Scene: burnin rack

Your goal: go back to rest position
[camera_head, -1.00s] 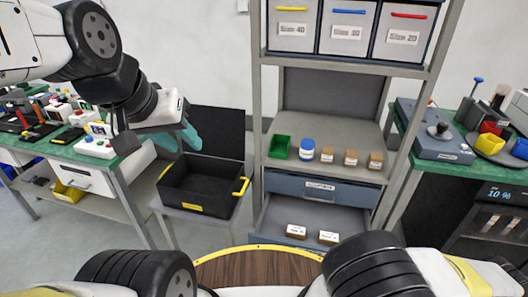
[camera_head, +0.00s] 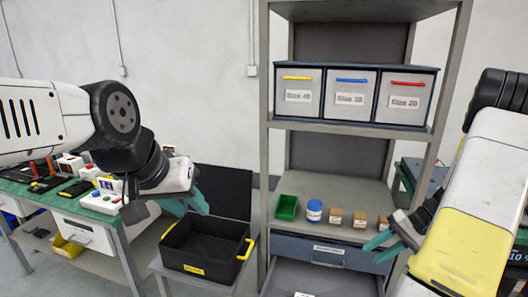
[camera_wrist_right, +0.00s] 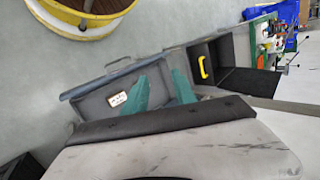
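My left gripper (camera_head: 187,207) has teal fingers and hangs above the left rim of the black crate (camera_head: 176,261). Its two fingers show apart, with nothing between them. My right gripper (camera_head: 373,251) is at the right side of the rack, in front of the lower shelf and drawer. In the right wrist view its teal fingers (camera_wrist_right: 170,69) are apart and empty, with the open drawer (camera_wrist_right: 92,105) behind them. My right arm hides part of the rack's right post and the bench behind it.
The rack (camera_head: 264,120) holds three labelled bins (camera_head: 352,112) above. Below stand a green bin (camera_head: 287,207), a blue-and-white jar (camera_head: 314,211) and small brown boxes (camera_head: 334,217). The drawer holds a white labelled item (camera_wrist_right: 118,98). A cluttered green bench (camera_head: 105,202) is at left.

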